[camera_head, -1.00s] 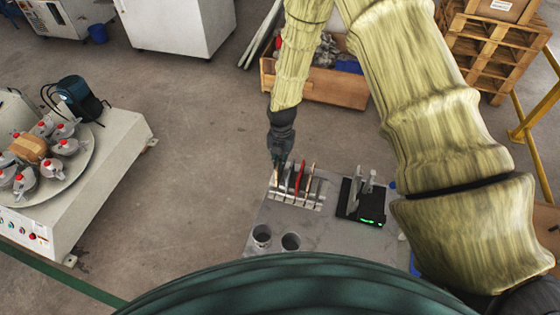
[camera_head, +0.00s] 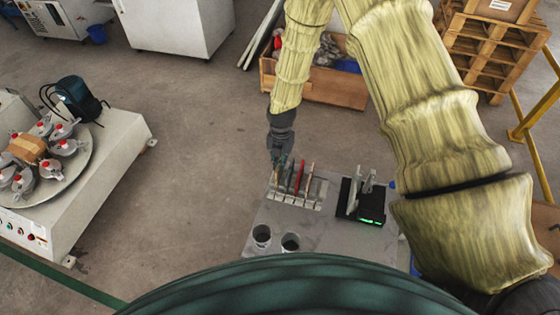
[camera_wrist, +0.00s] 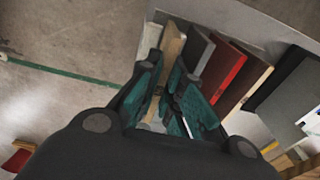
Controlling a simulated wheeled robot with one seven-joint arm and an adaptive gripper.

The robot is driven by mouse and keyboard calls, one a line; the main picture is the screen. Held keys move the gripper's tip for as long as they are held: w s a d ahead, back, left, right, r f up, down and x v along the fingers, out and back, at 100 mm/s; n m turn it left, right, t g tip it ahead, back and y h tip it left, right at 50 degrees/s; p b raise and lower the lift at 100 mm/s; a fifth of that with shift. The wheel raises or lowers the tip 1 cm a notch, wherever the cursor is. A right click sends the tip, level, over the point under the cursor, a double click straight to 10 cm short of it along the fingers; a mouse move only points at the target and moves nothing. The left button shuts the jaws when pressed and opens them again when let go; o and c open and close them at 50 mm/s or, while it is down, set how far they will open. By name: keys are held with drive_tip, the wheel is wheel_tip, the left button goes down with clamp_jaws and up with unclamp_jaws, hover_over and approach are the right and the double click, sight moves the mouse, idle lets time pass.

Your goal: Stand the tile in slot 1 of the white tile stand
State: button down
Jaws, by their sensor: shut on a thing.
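The white tile stand (camera_head: 292,201) is on the grey table and holds several upright tiles. My gripper (camera_head: 279,160) points down over the stand's left end. In the wrist view, its teal-padded fingers (camera_wrist: 172,100) are shut on a tan tile (camera_wrist: 172,50), which stands on edge between them. The tile's lower edge is hidden, so I cannot tell whether it is fully seated in a slot. The stand (camera_wrist: 150,40) shows as a pale edge left of this tile. A grey tile (camera_wrist: 196,48) stands just right of it, close to the right finger.
A red tile (camera_wrist: 226,70) and a brown tile (camera_wrist: 248,82) stand further right in the stand. A black device (camera_head: 361,206) with grey uprights is to the right on the table. Two round cups (camera_head: 261,234) (camera_head: 290,241) stand at the table's front left.

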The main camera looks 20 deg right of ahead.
drive_tip(key=shift+f+b, duration=0.5)
drive_tip(key=shift+f, duration=0.6)
idle(0.3)
drive_tip(key=c, duration=1.5)
unclamp_jaws()
drive_tip(key=shift+r, duration=0.1)
drive_tip(key=r, duration=1.1)
drive_tip(key=shift+w+d+r, duration=0.25)
drive_tip(key=shift+r, duration=0.15)
